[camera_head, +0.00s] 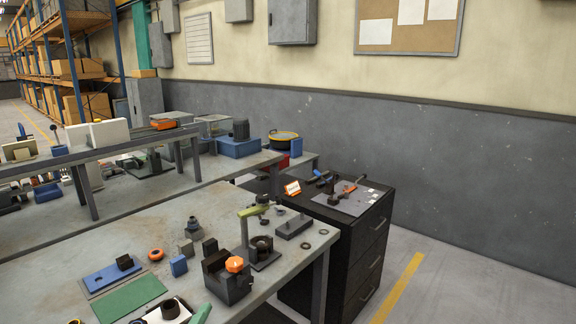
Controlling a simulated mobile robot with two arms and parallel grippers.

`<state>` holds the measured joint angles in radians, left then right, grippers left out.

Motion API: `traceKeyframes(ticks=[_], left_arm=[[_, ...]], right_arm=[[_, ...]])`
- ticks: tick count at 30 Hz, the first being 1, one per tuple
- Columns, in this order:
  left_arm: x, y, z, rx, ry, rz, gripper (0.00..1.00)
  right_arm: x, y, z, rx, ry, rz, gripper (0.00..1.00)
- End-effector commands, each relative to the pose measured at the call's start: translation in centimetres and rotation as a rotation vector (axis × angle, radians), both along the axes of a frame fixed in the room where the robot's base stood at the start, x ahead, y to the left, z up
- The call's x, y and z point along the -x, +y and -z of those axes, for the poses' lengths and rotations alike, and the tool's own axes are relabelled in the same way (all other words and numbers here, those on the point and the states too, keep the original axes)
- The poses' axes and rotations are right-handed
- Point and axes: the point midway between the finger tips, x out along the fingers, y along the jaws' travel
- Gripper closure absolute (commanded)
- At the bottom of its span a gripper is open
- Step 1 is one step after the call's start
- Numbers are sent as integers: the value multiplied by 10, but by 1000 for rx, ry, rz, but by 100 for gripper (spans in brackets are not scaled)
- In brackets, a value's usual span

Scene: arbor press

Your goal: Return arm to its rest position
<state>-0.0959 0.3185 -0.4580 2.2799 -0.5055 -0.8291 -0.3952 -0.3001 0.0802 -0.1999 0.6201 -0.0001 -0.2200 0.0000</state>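Neither of my grippers shows in the head view. A small press-like device with a yellow-green arm (252,211) stands near the right end of the grey workbench (140,235). The arm lies about level, above a dark base plate (263,258) with a round dark ring-shaped part (262,243) on it. Dark round parts (262,199) sit at the arm's right end. I cannot tell for sure whether this is the arbor press or whether its arm is at rest.
A dark block with an orange knob (234,264) stands in front of the device. A grey block with pins (293,226) is to its right. Blue (110,273) and green (130,298) mats lie left. A black drawer cabinet (345,240) stands right; floor beyond is clear.

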Motion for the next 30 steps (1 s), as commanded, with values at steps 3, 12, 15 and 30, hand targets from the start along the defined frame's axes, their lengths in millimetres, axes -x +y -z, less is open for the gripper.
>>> traceKeyframes(ticks=[3, 12, 15, 30], left_arm=[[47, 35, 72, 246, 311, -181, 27], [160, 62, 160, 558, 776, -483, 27], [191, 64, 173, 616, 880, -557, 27], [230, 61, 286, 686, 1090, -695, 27]], right_arm=[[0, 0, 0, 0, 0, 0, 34], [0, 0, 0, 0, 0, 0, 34], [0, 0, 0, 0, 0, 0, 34], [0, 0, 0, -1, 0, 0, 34]])
